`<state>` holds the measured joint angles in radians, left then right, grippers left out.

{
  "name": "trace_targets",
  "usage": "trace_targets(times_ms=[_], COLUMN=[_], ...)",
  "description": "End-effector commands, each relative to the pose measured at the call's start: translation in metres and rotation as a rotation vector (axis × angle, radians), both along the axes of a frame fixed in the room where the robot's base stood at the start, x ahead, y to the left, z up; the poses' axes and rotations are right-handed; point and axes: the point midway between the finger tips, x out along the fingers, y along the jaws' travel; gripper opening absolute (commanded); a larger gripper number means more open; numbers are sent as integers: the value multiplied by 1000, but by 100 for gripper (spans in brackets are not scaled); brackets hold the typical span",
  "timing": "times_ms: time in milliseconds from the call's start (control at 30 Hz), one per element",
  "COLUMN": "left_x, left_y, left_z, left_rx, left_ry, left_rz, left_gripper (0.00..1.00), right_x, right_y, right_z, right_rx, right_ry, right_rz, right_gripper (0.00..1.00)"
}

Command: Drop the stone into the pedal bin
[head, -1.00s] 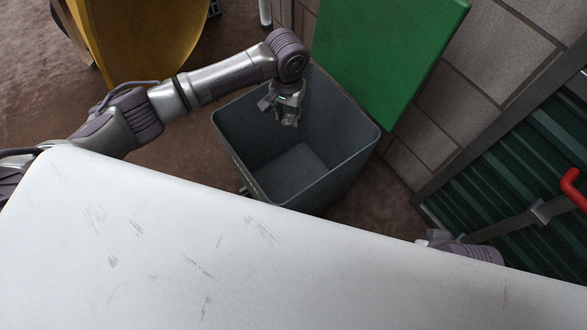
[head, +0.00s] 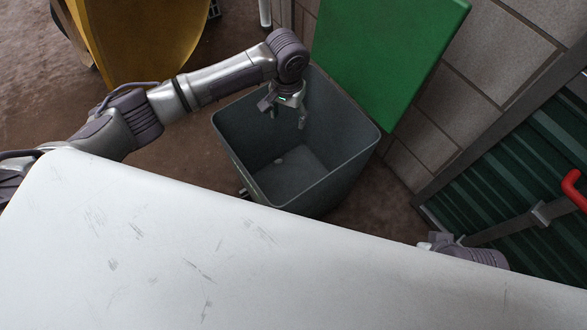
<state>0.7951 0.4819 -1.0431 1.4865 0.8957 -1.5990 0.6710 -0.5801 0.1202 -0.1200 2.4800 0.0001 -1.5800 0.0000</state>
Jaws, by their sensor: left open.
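The pedal bin (head: 345,178) is a grey, square-mouthed container standing on the floor beyond the white surface. Its green lid (head: 385,60) stands raised at the back. My left gripper (head: 287,116) hangs over the back left of the bin's mouth, with its fingers open and nothing between them. A small pale stone (head: 278,161) lies inside the bin, low down toward the left. My right arm shows only in part past the white surface's edge at the right; its gripper fingers cannot be made out.
A scratched white surface (head: 150,250) fills the foreground. A yellow rounded drum (head: 140,35) stands at the upper left. A block wall (head: 490,70) rises behind the bin, and a dark green slatted panel with a red handle (head: 573,188) is at the right.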

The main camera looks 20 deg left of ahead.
Motion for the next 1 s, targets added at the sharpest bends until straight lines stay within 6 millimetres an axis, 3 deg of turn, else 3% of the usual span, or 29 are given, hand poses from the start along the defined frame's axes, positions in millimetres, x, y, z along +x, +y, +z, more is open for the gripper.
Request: trace_targets(times_ms=[533,700,1000], left_x=[1,0,0], left_y=[0,0,0], left_z=[101,114,116], left_rx=[-1,-1,0], left_ry=[-5,-2,-2], left_rz=[0,0,0], left_gripper=[67,67,67], right_x=[0,0,0], right_y=[0,0,0], right_z=[0,0,0], right_rx=[0,0,0], right_ry=[0,0,0], right_rz=[0,0,0], right_gripper=[62,62,62])
